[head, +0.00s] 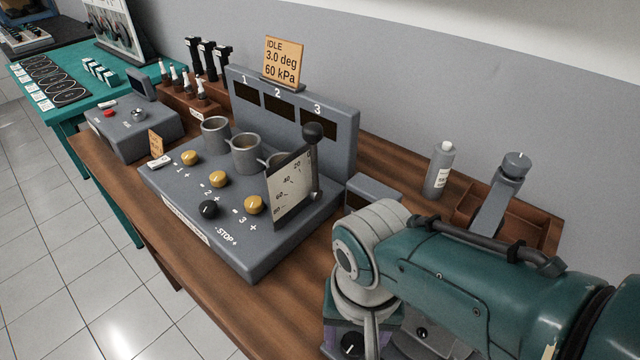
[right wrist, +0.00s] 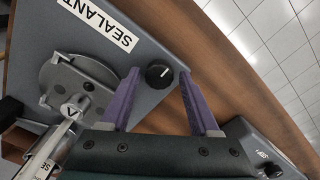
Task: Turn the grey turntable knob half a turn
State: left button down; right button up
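The turntable knob (right wrist: 158,75) is round and dark, nearly black, with a white pointer mark. In the right wrist view it sits on the grey sealant station (right wrist: 128,28), beside the grey turntable disc (right wrist: 62,88). My right gripper (right wrist: 159,72) has its two purple fingers apart, one on each side of the knob. A gap shows between each finger and the knob, so it is not gripped. In the head view a dark knob with a white mark (head: 350,345) shows at the bottom edge below my right wrist, which hides much of the station. My left gripper is not in view.
A grey console (head: 270,255) with yellow knobs, a black knob and metal cups stands left of my right arm. A bottle (head: 438,170) and a wooden tray (head: 540,230) stand behind the arm. In the right wrist view another grey box (right wrist: 250,140) is at the lower right.

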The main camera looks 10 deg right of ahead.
aim_at(354, 343)
jog(key=shift+o, duration=0.7)
notch_tip(354, 343, up, 8)
jog(key=p, duration=0.5)
jog(key=shift+r+p, duration=0.2)
jog(key=shift+p, duration=0.2)
jog(key=shift+d+r, duration=0.1)
jog(key=shift+r, duration=0.65)
